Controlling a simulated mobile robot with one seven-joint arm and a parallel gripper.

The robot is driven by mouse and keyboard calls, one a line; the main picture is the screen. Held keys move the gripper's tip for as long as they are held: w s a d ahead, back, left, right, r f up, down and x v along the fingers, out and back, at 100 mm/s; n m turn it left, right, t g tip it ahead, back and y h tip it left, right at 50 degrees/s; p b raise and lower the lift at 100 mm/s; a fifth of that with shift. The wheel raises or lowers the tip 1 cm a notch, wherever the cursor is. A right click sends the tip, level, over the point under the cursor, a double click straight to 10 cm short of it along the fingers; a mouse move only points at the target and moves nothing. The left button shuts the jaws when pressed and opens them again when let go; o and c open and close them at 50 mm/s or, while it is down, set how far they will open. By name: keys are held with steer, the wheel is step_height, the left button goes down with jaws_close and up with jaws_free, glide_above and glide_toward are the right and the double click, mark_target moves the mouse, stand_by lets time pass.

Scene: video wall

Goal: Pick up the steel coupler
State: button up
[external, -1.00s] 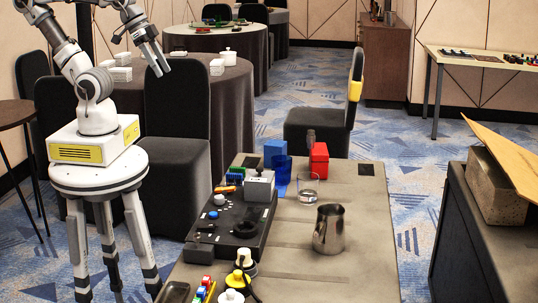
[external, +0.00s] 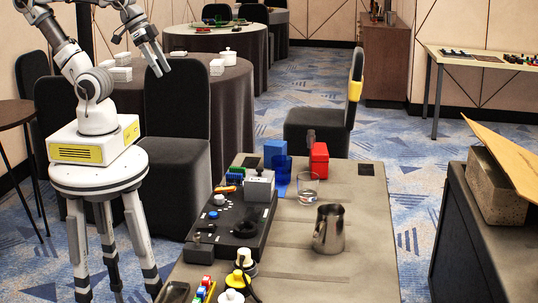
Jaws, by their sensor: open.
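I cannot tell for certain which small part is the steel coupler; none stands out clearly at this size. A shiny steel pitcher (external: 329,230) stands upright to the right of the board. My gripper (external: 158,66) is open and empty, raised in the air at the upper left, well away from the table and pointing down.
A clear glass (external: 308,188), a blue cup (external: 282,170) and a red box (external: 319,160) stand at the table's far end. Yellow and white knobbed parts (external: 240,281) with a black cable lie at the near end. The table's right side is mostly clear.

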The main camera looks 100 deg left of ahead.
steer(key=n+g+y+b, duration=0.1)
steer(key=n+y+b, duration=0.25)
steer(key=n, duration=0.55)
glide_above(314, 137)
steer(key=s+d, duration=0.4)
steer(key=s, duration=0.2)
step_height(314, 137, down, 16)
steer(key=shift+y, duration=0.35)
steer(key=x, duration=1.8)
steer(key=shift+s+d+f+p, duration=0.1)
steer(key=shift+s+f+p, duration=0.05)
steer(key=shift+s+p, duration=0.25)
jaws_close()
